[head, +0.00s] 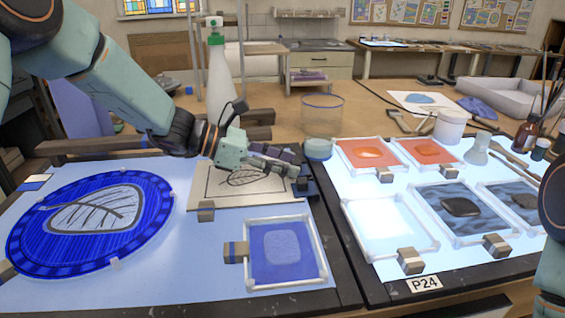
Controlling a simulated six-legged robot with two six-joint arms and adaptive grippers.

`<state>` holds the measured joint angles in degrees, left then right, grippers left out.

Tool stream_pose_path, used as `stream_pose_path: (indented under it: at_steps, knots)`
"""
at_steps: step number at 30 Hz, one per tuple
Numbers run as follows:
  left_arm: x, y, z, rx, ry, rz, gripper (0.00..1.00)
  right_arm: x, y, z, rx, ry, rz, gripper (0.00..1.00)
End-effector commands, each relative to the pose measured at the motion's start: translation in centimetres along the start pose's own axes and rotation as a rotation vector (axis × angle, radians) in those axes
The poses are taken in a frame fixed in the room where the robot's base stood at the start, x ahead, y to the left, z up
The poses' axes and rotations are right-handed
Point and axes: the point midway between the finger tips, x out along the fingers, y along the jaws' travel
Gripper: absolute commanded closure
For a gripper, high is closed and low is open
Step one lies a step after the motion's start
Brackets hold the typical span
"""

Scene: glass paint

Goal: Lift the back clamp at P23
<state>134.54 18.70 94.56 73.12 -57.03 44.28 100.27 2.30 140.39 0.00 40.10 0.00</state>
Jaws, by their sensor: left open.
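My left gripper (288,165) reaches in from the left, low over the right end of a board with a leaf drawing (225,190). Its jaws are open, and a dark part beside the fingertips is hard to tell apart from them. I cannot make out a back clamp there. A wood-and-grey clamp (206,211) sits at the front edge of the leaf board. Another clamp (235,252) sits at the left edge of a white-framed blue pane (283,250). My right gripper is out of view.
A round blue leaf pane (60,222) lies on the left light table. White-framed panes with clamps (410,260) fill the right one. A white bottle with a green top (218,85) and a clear glass jar (322,115) stand behind the gripper.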

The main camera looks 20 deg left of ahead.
Motion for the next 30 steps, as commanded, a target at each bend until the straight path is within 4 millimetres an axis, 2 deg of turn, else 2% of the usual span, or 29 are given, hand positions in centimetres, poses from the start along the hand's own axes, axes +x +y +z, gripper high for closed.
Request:
stream_pose_path:
  at_steps: [5, 21, 30]
  knots:
    - [-0.01, -0.01, 0.02, 0.000, 0.000, 0.000, 0.57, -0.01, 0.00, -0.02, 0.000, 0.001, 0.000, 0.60]
    - [-0.01, 0.00, -0.03, 0.000, 0.002, 0.000, 1.00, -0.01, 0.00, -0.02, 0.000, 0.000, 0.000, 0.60]
    - [-0.03, -0.04, 0.06, 0.000, 0.009, -0.001, 1.00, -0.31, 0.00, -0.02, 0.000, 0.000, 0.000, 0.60]
